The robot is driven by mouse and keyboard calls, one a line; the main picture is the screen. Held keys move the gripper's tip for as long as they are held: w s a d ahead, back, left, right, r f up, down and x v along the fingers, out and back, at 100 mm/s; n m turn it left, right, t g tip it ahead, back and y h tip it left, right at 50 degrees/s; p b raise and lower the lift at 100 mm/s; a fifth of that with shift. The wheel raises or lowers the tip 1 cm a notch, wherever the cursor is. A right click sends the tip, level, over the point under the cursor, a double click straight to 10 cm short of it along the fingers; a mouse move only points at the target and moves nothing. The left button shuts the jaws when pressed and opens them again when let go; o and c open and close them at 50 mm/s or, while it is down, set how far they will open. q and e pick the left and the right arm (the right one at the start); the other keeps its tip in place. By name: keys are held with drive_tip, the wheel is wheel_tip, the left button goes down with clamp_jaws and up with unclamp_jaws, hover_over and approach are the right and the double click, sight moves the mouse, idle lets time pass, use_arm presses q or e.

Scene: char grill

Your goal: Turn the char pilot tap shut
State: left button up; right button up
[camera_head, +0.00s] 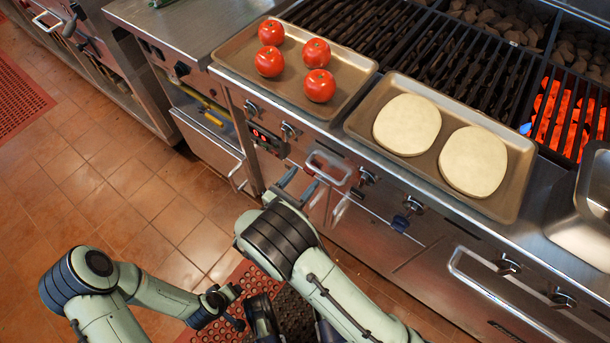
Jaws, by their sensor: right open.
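The char grill's front panel (335,205) runs diagonally across the view, with several knobs along it.
A tray (232,55) of tomatoes and a tray (357,122) with two pale flat rounds stand on the front ledge. Glowing coals (565,115) show under the grate at right. A box with red lights (268,138) is on the panel.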

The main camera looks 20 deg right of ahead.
drive_tip(key=shift+x, duration=1.05)
drive_tip(key=c, duration=1)
